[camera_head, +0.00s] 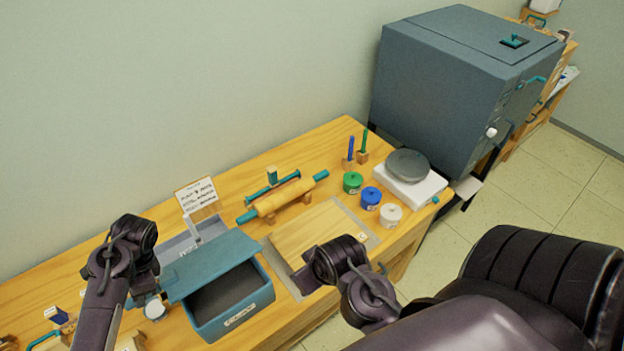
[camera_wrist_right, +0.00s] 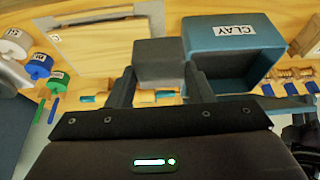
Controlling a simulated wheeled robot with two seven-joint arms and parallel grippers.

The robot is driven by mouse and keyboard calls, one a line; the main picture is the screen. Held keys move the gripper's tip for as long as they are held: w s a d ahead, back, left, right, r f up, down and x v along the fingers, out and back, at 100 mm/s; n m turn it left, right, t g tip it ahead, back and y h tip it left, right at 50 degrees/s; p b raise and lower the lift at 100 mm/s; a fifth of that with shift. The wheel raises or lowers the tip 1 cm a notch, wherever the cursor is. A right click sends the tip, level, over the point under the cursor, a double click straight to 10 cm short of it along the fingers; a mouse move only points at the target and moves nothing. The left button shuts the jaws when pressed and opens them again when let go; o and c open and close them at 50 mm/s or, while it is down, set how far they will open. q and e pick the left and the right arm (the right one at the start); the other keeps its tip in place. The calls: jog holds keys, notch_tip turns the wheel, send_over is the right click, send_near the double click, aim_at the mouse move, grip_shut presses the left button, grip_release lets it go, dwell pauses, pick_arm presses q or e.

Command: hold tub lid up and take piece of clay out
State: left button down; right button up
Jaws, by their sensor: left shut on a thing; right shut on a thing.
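The blue-grey tub (camera_head: 238,312), marked CLAY, stands at the table's front edge, and its dark inside shows. Its teal lid (camera_head: 210,262) is raised and tilted over the back of the opening. My left gripper (camera_head: 153,285) is at the lid's left edge and shut on it; its fingertips are partly hidden. In the right wrist view, my right gripper (camera_wrist_right: 160,88) is shut on a grey block of clay (camera_wrist_right: 160,58), beside the tub (camera_wrist_right: 234,30). In the head view, my right wrist is right of the tub, and the clay cannot be made out there.
A wooden board (camera_head: 315,232) lies right of the tub. A rolling pin (camera_head: 285,196) rests behind it. A sign card (camera_head: 197,194) stands behind the tub.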

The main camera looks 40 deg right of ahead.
pick_arm(q)
notch_tip(320, 180, down, 6)
jog(key=s, duration=0.2)
jog(key=shift+s+d+f+b, duration=0.15)
jog(key=shift+s+f+b, duration=0.1)
jog(key=shift+b, duration=0.2)
pick_arm(e)
jog(key=shift+f, duration=0.4)
dwell(0.5)
pick_arm(q)
jog(key=c, duration=1.5)
grip_release()
jog(key=o, duration=0.4)
jog(key=shift+w, duration=0.1)
pick_arm(e)
jog(key=shift+w+d+f, duration=0.1)
jog(key=shift+d, duration=0.1)
